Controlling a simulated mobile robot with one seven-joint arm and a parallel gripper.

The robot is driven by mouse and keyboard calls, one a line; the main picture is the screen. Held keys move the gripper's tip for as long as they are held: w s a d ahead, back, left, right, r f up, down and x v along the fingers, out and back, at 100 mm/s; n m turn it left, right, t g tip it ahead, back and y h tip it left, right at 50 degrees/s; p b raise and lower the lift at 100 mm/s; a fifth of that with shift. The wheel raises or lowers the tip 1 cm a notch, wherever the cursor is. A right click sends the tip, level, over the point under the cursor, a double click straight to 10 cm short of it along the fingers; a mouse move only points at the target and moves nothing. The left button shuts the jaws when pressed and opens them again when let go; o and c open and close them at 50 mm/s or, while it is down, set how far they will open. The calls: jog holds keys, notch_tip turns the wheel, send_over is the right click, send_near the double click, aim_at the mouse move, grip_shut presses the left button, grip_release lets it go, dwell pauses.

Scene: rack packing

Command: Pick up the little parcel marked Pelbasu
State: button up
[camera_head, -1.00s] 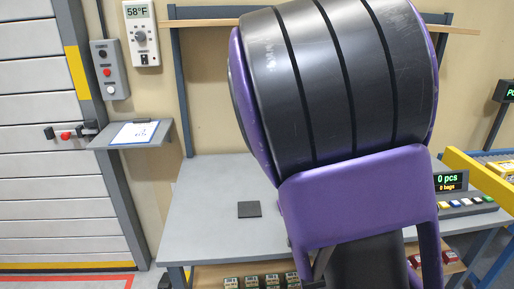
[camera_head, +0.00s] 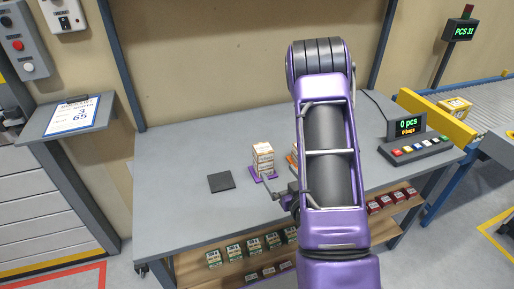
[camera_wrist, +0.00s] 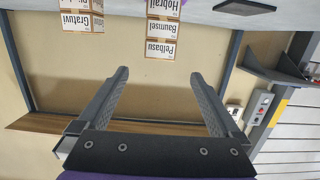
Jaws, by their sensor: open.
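The small parcel marked Pelbasu (camera_wrist: 162,48) tops a stack that shows upside down in the wrist view, with Baumsel (camera_wrist: 164,28) and Hobrail (camera_wrist: 170,6) under it. In the head view this looks like the left stack of cartons (camera_head: 263,158), on a purple mat (camera_head: 262,176); its print is too small to read there. My gripper (camera_wrist: 160,76) is open and empty, its two fingers pointing toward the stacks. The Pelbasu parcel appears beyond the fingertips, not between them. In the head view my arm hides most of my gripper.
A second stack, topped by Gratuvi (camera_wrist: 82,23), stands beside it and is partly hidden by my arm in the head view. A dark square plate (camera_head: 221,181) lies to the left. A counter console (camera_head: 411,140) stands at the right. Small boxes line the lower shelf (camera_head: 205,261).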

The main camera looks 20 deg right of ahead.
aim_at(266, 156)
jog(key=w+b, duration=0.1)
jog(key=w, duration=0.2)
jog(key=w+f+b, duration=0.1)
jog(key=w+b, duration=0.1)
jog(key=w, duration=0.2)
jog(key=w+b, duration=0.2)
jog(key=w, duration=0.2)
jog(key=shift+f, duration=0.3)
jog(key=shift+w+f, duration=0.25)
jog(key=shift+w, duration=1.25)
jog(key=shift+w+f, duration=0.2)
jog(key=shift+w, duration=1.3)
jog(key=shift+c, duration=0.3)
jog(key=c, duration=1.3)
